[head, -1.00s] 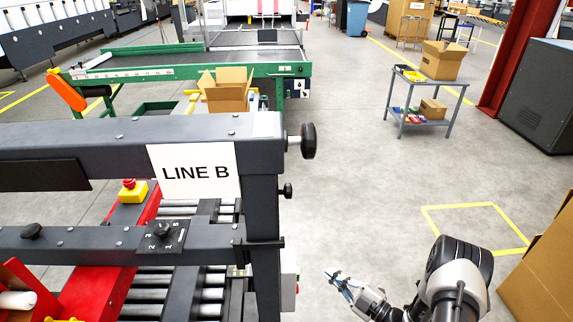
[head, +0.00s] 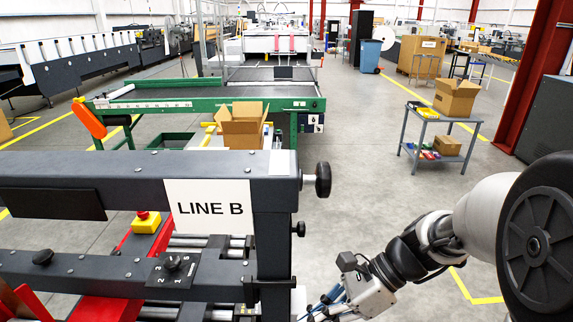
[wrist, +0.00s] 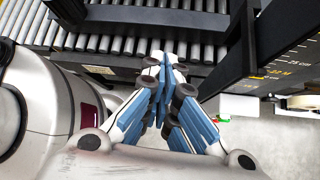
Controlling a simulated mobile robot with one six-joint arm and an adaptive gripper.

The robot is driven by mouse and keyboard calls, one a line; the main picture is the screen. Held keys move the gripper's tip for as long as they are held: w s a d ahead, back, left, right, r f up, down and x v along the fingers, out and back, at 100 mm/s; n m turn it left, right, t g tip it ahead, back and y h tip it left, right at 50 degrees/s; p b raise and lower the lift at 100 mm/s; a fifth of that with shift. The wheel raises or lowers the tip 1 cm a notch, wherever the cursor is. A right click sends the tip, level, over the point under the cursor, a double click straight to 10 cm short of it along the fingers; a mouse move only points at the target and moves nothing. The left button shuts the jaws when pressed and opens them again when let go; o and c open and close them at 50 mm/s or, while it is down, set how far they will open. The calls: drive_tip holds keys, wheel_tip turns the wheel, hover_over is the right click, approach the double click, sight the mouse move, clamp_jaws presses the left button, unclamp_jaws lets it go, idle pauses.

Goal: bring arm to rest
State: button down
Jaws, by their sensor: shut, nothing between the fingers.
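My gripper (wrist: 165,85) shows in the wrist view with its blue-padded fingers together and nothing between them. In the head view my gripper (head: 325,308) is at the bottom edge, partly cut off, just right of the LINE B machine frame (head: 275,215). My arm comes in from the right side and reaches down and left to it. In the wrist view, a roller conveyor (wrist: 130,45) lies beyond the fingers.
A grey cart (head: 440,120) with boxes stands at the back right. A green-framed conveyor (head: 200,104) and an open carton (head: 241,125) lie behind the machine. A black beam with a scale (wrist: 290,70) is close right in the wrist view. Floor between machine and cart is clear.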

drive_tip(key=s+d+r+n+t+h, duration=0.6)
drive_tip(key=s+n, duration=0.5)
drive_tip(key=n, duration=0.8)
drive_tip(key=d+r+h, duration=0.1)
drive_tip(key=d+h, duration=0.1)
drive_tip(key=h, duration=0.1)
drive_tip(key=shift+d+r, duration=0.15)
drive_tip(key=shift+d, duration=0.2)
drive_tip(key=shift+s+a, duration=0.1)
